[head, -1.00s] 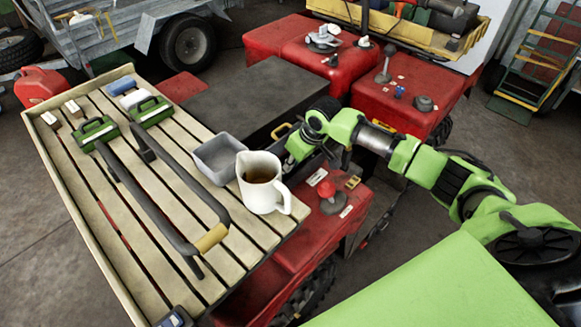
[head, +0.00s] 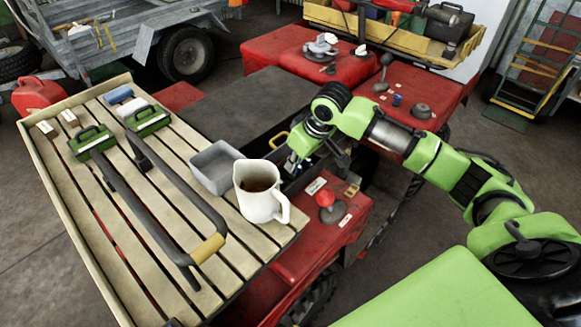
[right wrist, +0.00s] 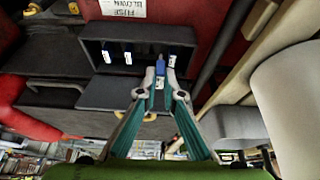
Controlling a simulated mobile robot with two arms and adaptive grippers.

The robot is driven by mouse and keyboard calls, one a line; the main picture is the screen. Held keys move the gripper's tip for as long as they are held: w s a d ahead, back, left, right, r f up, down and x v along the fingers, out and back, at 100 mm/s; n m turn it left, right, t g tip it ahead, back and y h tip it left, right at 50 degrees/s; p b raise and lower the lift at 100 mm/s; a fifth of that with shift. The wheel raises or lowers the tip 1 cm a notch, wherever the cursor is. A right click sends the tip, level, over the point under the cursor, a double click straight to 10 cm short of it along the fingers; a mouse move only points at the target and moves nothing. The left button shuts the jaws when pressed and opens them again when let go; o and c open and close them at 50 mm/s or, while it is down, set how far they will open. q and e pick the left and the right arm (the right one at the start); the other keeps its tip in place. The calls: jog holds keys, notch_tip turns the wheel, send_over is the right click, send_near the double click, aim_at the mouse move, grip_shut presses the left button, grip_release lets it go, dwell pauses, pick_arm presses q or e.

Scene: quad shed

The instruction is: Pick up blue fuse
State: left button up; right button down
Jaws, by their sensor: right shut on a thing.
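The blue fuse (right wrist: 160,68) shows between my right fingertips in the right wrist view, in front of the dark fuse box (right wrist: 92,62). My right gripper (right wrist: 160,80) is shut on it. I cannot tell whether the fuse is clear of the box. Several white-and-blue fuses (right wrist: 128,57) stand in the box, one close to the right of the held fuse. In the head view my right gripper (head: 294,167) points down beside the grey bin and white jug, and the held fuse is hardly visible there. My left gripper is not in view.
A white jug (head: 259,203) with dark liquid and a grey bin (head: 203,172) stand on the slatted rack (head: 75,205), close left of my right gripper. A red knob (head: 326,194) sits on the red bodywork. A printed label (right wrist: 123,8) is above the box.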

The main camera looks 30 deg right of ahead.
jog(key=s+a+r, duration=0.1)
jog(key=s+r, duration=0.2)
jog(key=s, duration=0.2)
jog(key=s+a+r+b, duration=0.1)
jog(key=s+r, duration=0.1)
jog(key=s, duration=0.3)
jog(key=shift+s+r, duration=0.2)
jog(key=shift+r, duration=0.2)
